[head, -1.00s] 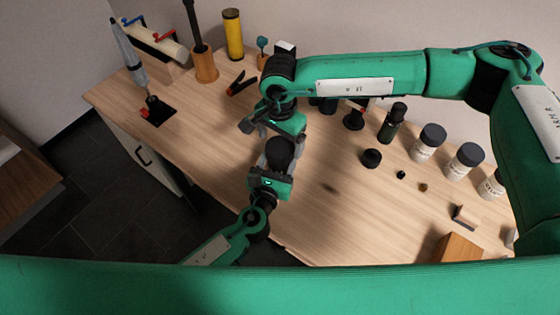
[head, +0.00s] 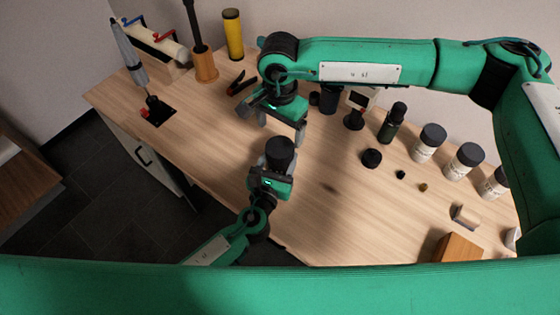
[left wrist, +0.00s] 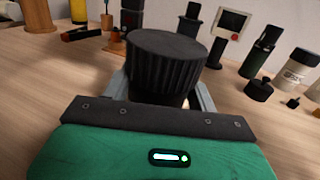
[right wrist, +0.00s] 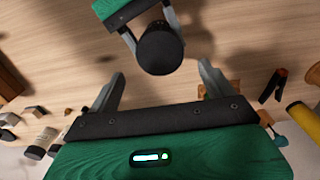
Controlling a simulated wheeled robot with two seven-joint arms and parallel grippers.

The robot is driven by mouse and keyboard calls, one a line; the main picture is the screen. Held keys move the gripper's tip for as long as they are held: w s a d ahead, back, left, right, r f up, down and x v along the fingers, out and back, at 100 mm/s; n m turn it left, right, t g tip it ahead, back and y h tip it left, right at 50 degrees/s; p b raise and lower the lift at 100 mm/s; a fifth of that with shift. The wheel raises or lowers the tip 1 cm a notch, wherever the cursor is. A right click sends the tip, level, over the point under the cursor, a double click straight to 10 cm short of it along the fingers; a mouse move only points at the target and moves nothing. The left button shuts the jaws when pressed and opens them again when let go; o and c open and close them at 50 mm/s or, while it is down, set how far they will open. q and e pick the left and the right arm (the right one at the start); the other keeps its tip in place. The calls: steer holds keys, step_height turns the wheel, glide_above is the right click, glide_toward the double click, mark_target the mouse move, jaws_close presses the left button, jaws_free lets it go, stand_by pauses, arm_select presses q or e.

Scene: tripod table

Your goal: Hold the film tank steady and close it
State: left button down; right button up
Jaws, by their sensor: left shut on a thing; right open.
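The film tank (head: 280,152) is a black cylinder, upright at the left-front part of the table. In the left wrist view its wide ribbed black lid (left wrist: 163,62) sits on top of a narrower dark body. My left gripper (head: 272,172) is shut around the tank's body below the lid; its fingers show on both sides in the left wrist view. My right gripper (head: 281,124) is open and empty, just beyond the tank and apart from it. In the right wrist view the tank top (right wrist: 160,48) lies beyond the spread fingers. Whether the lid is fully seated I cannot tell.
A black round cap (head: 371,158), a dark bottle (head: 392,123) and several white jars with black lids (head: 429,143) stand to the right. A small display stand (head: 355,108) is behind. A wooden block (head: 459,247) lies front right. The table between tank and cap is clear.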

mark_target(280, 147)
steer(key=shift+f, duration=3.95)
steer(key=c, duration=0.9)
steer(key=o, duration=1)
steer(key=shift+r, duration=2.25)
